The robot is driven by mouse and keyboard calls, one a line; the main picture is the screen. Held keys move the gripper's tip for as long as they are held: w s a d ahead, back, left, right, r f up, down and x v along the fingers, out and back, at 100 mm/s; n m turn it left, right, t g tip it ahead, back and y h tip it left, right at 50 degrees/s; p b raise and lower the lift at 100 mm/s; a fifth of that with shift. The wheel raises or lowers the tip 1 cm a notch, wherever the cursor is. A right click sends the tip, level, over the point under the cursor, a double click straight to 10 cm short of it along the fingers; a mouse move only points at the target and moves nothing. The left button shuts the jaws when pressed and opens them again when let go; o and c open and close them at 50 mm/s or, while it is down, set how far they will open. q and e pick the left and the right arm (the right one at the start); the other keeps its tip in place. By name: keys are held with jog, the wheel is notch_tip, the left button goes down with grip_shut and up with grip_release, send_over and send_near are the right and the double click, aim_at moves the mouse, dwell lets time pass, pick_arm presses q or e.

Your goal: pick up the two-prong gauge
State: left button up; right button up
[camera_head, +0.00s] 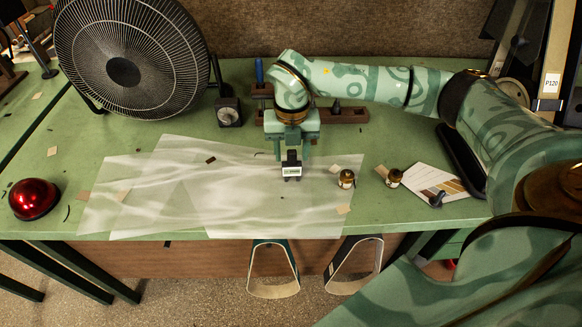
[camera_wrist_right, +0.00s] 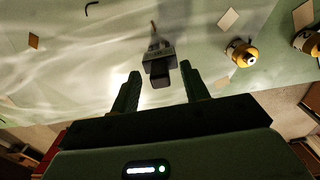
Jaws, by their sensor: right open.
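The two-prong gauge (camera_head: 291,170) appears to be the small dark block with a pale, marked face on the translucent sheets in the head view. In the right wrist view the gauge (camera_wrist_right: 160,65) is a dark grey block with a thin tip pointing away. Its prongs cannot be told apart. My right gripper (camera_head: 291,149) points down over it. In the wrist view the open fingers (camera_wrist_right: 159,77) stand to either side of its near end, with gaps showing. My left gripper is not in view.
Two brass pieces (camera_head: 346,179) (camera_head: 394,177) stand right of the gauge, near a sample card (camera_head: 438,184). A wooden rack (camera_head: 345,115) lies behind the gripper. A fan (camera_head: 125,70), a dark dial box (camera_head: 228,113) and a red dome (camera_head: 34,198) are left. The bench's front edge is close.

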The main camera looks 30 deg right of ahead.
jog(key=shift+f, duration=0.35)
jog(key=shift+r, duration=0.1)
jog(key=shift+c, duration=0.3)
grip_shut()
jog(key=shift+r, duration=0.1)
